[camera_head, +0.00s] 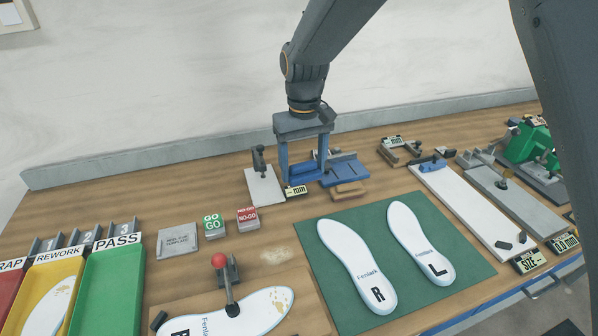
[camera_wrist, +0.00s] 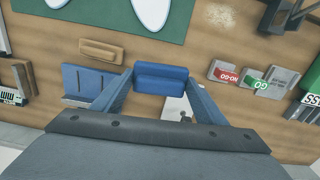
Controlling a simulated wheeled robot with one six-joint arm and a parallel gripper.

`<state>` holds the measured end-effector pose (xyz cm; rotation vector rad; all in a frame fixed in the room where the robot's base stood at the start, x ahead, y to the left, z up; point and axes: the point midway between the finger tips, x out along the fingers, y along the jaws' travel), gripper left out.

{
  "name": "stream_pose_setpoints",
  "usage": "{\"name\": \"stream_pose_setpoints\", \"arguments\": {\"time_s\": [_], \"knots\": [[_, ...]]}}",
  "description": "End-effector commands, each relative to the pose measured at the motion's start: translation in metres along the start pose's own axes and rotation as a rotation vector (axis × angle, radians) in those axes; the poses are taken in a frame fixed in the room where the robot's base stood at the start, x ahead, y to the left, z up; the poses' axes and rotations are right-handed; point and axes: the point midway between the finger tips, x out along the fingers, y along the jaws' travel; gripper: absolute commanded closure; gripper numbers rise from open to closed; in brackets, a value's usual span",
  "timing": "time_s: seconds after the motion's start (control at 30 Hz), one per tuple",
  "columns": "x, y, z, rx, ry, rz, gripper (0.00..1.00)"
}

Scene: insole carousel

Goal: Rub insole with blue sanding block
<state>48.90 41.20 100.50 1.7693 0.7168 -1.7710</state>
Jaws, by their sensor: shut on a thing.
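My gripper (camera_head: 304,174) is shut on the blue sanding block (camera_wrist: 161,78), which sits crosswise between the two blue fingers near the back of the bench. I cannot tell whether the block still touches the bench top. One white insole marked R (camera_head: 225,318) lies at the front under a clamp with a red knob (camera_head: 219,261); tan patches show on its toe end. Two more white insoles, R (camera_head: 352,257) and L (camera_head: 417,238), lie on the green mat (camera_head: 460,262). My gripper is behind and left of the mat.
A blue slotted holder (camera_head: 346,170) and a tan block (camera_head: 350,190) are just right of my gripper. A white plate with a dark upright clamp (camera_head: 259,162) is to its left. GO (camera_head: 213,226) and NO-GO (camera_head: 247,218) blocks stand in front. Trays (camera_head: 108,290) fill the left.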

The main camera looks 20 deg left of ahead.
Motion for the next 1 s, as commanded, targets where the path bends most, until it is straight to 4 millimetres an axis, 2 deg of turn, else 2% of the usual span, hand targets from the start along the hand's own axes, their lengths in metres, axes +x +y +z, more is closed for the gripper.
{"name": "stream_pose_setpoints", "arguments": {"time_s": [0.03,0.37,0.73,1.0], "knots": [[-0.010,-0.002,0.002,0.000,0.001,0.000,0.52],[-0.058,-0.011,0.011,0.000,0.001,0.000,0.52],[-0.082,-0.015,0.016,0.000,0.001,0.000,0.52],[-0.088,-0.017,0.017,0.000,0.001,0.000,0.52]]}}
